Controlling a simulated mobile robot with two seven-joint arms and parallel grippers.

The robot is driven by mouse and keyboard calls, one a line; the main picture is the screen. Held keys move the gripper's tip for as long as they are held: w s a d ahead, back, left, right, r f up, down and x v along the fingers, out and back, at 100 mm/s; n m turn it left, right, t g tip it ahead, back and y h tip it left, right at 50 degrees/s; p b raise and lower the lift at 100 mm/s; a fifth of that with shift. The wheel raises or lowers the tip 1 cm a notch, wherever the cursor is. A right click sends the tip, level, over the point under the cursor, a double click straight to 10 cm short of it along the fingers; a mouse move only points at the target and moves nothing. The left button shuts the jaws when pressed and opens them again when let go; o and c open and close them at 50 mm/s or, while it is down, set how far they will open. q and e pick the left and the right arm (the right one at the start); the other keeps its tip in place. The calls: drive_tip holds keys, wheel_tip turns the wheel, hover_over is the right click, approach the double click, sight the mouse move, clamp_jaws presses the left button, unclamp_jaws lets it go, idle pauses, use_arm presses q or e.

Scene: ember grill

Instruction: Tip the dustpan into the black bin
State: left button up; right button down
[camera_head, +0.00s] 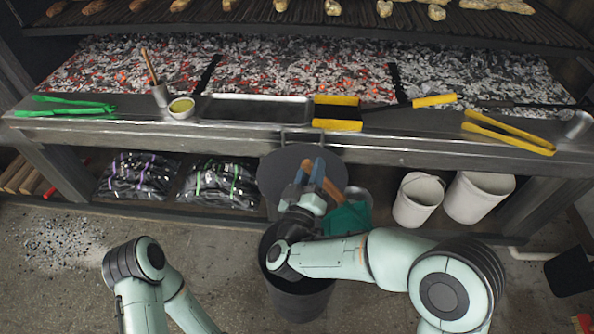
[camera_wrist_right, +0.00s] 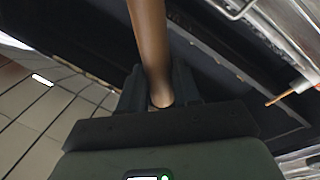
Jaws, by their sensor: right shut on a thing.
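The black bin (camera_head: 300,302) stands on the floor in front of the grill. My right gripper (camera_head: 314,174) is above and behind the bin's mouth, shut on a brown handle (camera_wrist_right: 147,40). In the right wrist view, the handle's rounded end sits between the dark fingers (camera_wrist_right: 160,92). The teal dustpan (camera_head: 347,219) shows just right of my right wrist, beside the bin's rim. Its join to the handle is hidden, and I cannot tell whether it holds anything. My left arm is at the bottom left, with its gripper out of view.
A round dark lid (camera_head: 275,175) stands upright behind the bin. White buckets (camera_head: 418,199) are under the counter at right, charcoal bags (camera_head: 138,176) at left. Grey debris (camera_head: 60,245) lies on the left floor. Tongs (camera_head: 510,132) lie on the counter ledge.

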use_arm(q)
drive_tip(key=w+a+f+t+y+b, duration=0.1)
drive_tip(key=w+a+f+t+b, duration=0.1)
drive_tip(key=w+f+b, duration=0.6)
drive_tip(key=shift+a+f+n+t, duration=0.2)
drive_tip(key=shift+a+n+t, duration=0.15)
drive_tip(key=shift+a, duration=0.2)
use_arm(e)
drive_tip(key=s+d+f+m+g, duration=0.1)
drive_tip(key=d+m, duration=0.3)
drive_tip(key=d, duration=1.5)
drive_tip(key=s+d+f+m, duration=0.1)
drive_tip(key=d+f+m, duration=0.2)
drive_tip(key=d, duration=1.7)
drive_tip(key=shift+s+d+f+m+g, duration=0.15)
drive_tip(key=shift+d+m+g, duration=0.2)
drive_tip(key=shift+m, duration=0.55)
